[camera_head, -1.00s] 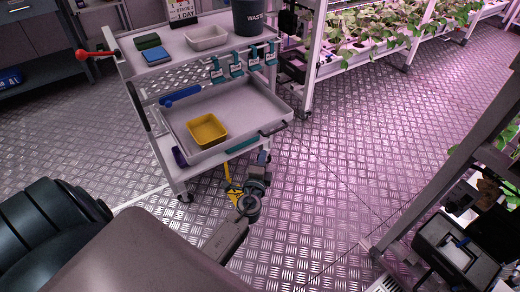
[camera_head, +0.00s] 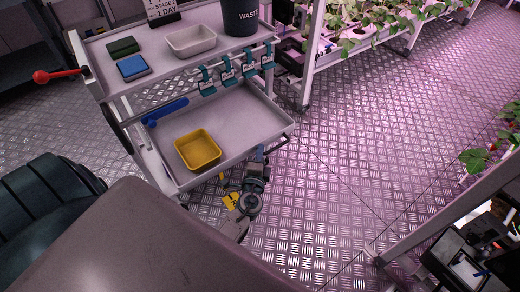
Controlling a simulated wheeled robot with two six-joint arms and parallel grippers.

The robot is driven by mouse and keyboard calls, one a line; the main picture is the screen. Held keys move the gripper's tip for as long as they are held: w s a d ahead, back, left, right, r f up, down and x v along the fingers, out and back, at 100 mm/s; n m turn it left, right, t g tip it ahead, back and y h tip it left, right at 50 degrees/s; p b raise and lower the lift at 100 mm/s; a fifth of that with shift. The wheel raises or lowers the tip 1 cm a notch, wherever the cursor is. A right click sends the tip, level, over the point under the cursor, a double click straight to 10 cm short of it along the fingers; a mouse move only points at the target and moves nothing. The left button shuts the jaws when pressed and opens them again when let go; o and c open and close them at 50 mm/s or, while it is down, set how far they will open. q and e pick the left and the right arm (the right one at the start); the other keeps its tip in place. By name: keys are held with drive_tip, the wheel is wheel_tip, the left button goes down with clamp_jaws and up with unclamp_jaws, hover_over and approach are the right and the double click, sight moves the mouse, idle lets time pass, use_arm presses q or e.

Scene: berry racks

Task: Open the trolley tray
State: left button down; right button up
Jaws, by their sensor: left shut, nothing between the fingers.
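The trolley tray (camera_head: 232,118) is a shallow grey tray below the trolley's top shelf. It sticks out past the shelf's front edge, so its inside is open to view. A yellow bin (camera_head: 198,150) and a blue tool (camera_head: 165,112) lie in it. A dark handle (camera_head: 280,146) shows on its front side, near the right corner. My left gripper (camera_head: 262,152) is shut and empty, just in front of the tray's front wall, left of the handle. I cannot tell whether it touches the tray. My right gripper is not in view.
The trolley's top shelf (camera_head: 166,63) holds a white bin (camera_head: 191,41), a blue block (camera_head: 133,67), a green block (camera_head: 123,47) and a dark waste bucket (camera_head: 240,17). Teal clips hang along its edge. Plant racks stand behind and at right. The floor (camera_head: 350,160) between is clear.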

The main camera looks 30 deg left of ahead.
sight(254, 147)
use_arm(q)
drive_tip(key=shift+s, duration=0.1)
drive_tip(key=shift+w+a+b, duration=0.2)
drive_tip(key=shift+w+a, duration=0.1)
drive_tip(key=shift+a, duration=0.35)
drive_tip(key=shift+w+a+b, duration=0.15)
drive_tip(key=shift+w+a, duration=0.1)
drive_tip(key=shift+a, duration=0.35)
drive_tip(key=shift+w+a, duration=0.15)
drive_tip(key=shift+a, duration=0.2)
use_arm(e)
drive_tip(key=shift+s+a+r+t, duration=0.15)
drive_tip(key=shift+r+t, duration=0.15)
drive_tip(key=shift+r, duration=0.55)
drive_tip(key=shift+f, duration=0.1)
